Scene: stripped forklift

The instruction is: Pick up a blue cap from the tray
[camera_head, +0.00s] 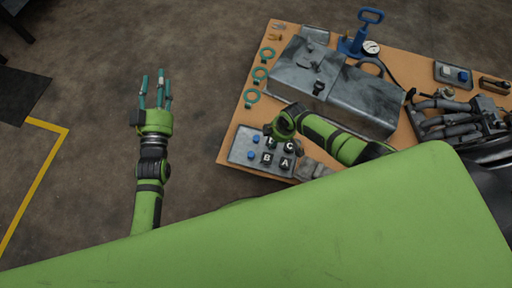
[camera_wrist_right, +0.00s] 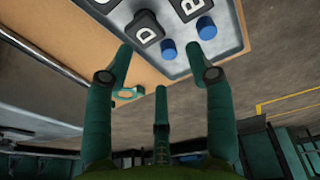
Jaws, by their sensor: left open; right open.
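A grey tray (camera_head: 240,153) lies at the near left corner of the table. It holds two blue caps, one upper (camera_head: 256,139) and one lower (camera_head: 253,156), beside black lettered blocks (camera_head: 268,158). In the right wrist view the nearer blue cap (camera_wrist_right: 167,50) sits between my right gripper's fingertips in the picture, apart from them. The other blue cap (camera_wrist_right: 207,28) is just behind the right finger's tip. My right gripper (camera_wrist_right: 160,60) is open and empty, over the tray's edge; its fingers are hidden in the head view. My left gripper (camera_head: 154,88) is open and empty over the floor.
A large grey metal case (camera_head: 360,95) stands behind the tray. Teal rings (camera_head: 260,74) lie along the table's left edge. A blue pump with a gauge (camera_head: 371,47) is at the back. Another small tray (camera_head: 453,72) is at the right. Floor left of the table is clear.

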